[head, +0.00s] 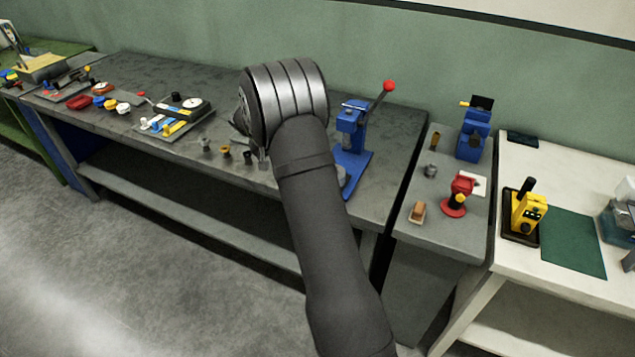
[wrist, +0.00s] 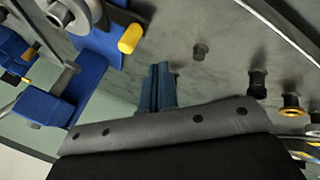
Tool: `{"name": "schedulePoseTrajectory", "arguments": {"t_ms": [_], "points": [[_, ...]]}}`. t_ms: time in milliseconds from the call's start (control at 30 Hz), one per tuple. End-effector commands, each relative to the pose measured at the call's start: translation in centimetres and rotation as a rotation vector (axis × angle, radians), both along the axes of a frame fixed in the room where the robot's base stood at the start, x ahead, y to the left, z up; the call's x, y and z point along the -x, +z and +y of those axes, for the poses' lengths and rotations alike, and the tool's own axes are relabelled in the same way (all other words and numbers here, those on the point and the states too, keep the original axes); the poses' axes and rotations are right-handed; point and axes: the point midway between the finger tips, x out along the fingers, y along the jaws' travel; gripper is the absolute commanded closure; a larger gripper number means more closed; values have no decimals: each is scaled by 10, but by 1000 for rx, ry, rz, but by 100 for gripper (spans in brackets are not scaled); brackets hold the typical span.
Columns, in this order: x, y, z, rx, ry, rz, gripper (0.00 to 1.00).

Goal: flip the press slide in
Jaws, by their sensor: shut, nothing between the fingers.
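A blue press (head: 352,142) with a red-ball lever stands near the right end of the long grey bench. In the wrist view the blue press (wrist: 88,75) fills the upper left, with a grey round part and a yellow-tipped piece (wrist: 131,38) sticking out toward my gripper. I cannot tell for sure which part is the slide. My gripper (wrist: 158,68) is shut and empty, its blue fingers over the bench to the right of the press in the wrist view, apart from the yellow tip. In the head view my arm hides the fingers and part of the press base.
A fixture board (head: 175,118) lies farther left. A side table holds another blue device (head: 472,137) and a red one (head: 458,192).

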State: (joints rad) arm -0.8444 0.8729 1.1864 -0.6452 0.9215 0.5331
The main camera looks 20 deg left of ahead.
Motion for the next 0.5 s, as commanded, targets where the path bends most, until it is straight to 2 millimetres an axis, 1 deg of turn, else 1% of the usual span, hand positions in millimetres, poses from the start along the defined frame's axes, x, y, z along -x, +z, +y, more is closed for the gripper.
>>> {"name": "schedulePoseTrajectory", "arguments": {"t_ms": [100, 367, 500], "points": [[13, 6, -15, 148, 224, -5, 100], [43, 15, -47, 503, 727, -2, 100], [61, 18, -65, 702, 998, 8, 100]]}}
